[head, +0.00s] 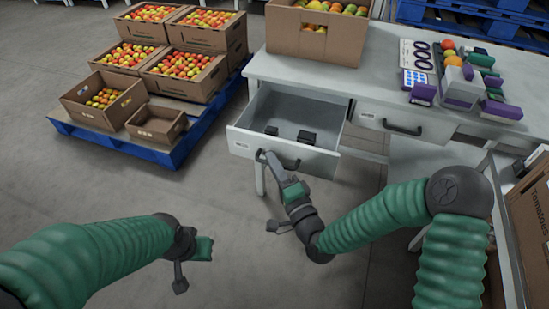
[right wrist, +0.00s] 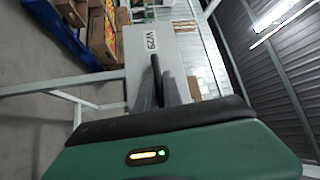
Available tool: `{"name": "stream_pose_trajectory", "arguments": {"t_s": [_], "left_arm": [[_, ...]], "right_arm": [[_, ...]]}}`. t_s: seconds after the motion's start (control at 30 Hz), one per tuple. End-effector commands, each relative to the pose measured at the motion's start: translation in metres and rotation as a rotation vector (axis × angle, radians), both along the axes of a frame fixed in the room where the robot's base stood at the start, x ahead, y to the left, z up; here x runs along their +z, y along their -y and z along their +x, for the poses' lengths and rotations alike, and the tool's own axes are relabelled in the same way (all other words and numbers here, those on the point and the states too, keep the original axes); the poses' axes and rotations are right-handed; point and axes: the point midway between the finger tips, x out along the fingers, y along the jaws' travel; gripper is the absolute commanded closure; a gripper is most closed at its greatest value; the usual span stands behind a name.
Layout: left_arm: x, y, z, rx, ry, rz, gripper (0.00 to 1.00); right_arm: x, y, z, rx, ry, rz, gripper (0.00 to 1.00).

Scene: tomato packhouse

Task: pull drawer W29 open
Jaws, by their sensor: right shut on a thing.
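Drawer W29 (head: 320,159) is pulled out from the left part of the white table, its inside showing. Its label (right wrist: 150,39) reads W29 in the right wrist view. My right gripper (head: 269,158) is shut on the drawer's dark handle (head: 291,164), at the handle's left end. The right wrist view shows the handle (right wrist: 156,66) between the fingers (right wrist: 158,92).
A second drawer (head: 405,127) to the right is closed. A tomato box (head: 318,43) and packs (head: 465,86) stand on the tabletop (head: 375,75). A blue pallet (head: 190,143) with tomato boxes stands left. Floor in front is clear.

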Motion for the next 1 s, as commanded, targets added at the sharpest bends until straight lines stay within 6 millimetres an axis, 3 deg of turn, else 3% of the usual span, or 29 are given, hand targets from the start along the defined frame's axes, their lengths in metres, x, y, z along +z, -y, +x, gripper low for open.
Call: {"name": "stream_pose_trajectory", "arguments": {"t_s": [0.53,0.57,0.63,1.0], "left_arm": [[0.0012,0.0,0.0,0.0,0.0,0.0,1.0],[0.0012,0.0,0.0,0.0,0.0,0.0,1.0],[0.0012,0.0,0.0,0.0,0.0,0.0,1.0],[0.0017,0.0,0.0,0.0,0.0,0.0,1.0]], "right_arm": [[-0.0053,-0.0003,-0.0043,-0.002,-0.013,-0.005,1.0],[-0.0054,-0.0003,-0.0043,-0.002,-0.013,-0.005,0.88],[-0.005,-0.0003,-0.0042,-0.002,-0.011,-0.004,0.81],[-0.0012,-0.0009,-0.0043,-0.001,-0.003,-0.001,0.81]]}}
